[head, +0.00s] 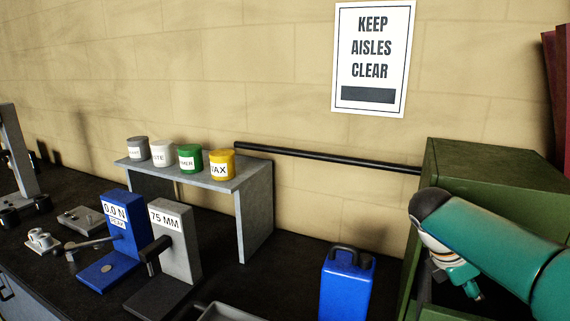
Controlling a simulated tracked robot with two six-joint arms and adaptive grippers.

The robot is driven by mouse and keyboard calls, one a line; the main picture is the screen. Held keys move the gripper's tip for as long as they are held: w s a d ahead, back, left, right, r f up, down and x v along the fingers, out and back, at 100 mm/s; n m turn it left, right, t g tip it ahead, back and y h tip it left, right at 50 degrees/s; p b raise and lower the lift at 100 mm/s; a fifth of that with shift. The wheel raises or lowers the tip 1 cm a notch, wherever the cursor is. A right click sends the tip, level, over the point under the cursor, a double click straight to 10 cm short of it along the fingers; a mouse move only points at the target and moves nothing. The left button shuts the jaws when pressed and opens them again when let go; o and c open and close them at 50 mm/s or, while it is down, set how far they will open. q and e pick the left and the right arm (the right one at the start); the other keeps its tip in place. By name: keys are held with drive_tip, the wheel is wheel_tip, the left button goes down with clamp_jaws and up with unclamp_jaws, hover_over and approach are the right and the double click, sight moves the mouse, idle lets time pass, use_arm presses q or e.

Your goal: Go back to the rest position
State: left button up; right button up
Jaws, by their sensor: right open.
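My right arm comes in from the right edge, with a teal link sloping down to the left. My left gripper is not in view.
A grey shelf (255,210) with several small cans stands at the back. Blue (125,240) and grey (172,235) gauge stands are in front of it. A black bar (325,158) runs along the wall. A grey tray (228,312) lies at the bottom edge.

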drive_tip(key=x, duration=0.4)
drive_tip(key=shift+d+f, duration=0.15)
drive_tip(key=shift+s+a+r+b, duration=0.3)
drive_tip(key=shift+s+r, duration=0.1)
drive_tip(key=shift+r, duration=0.2)
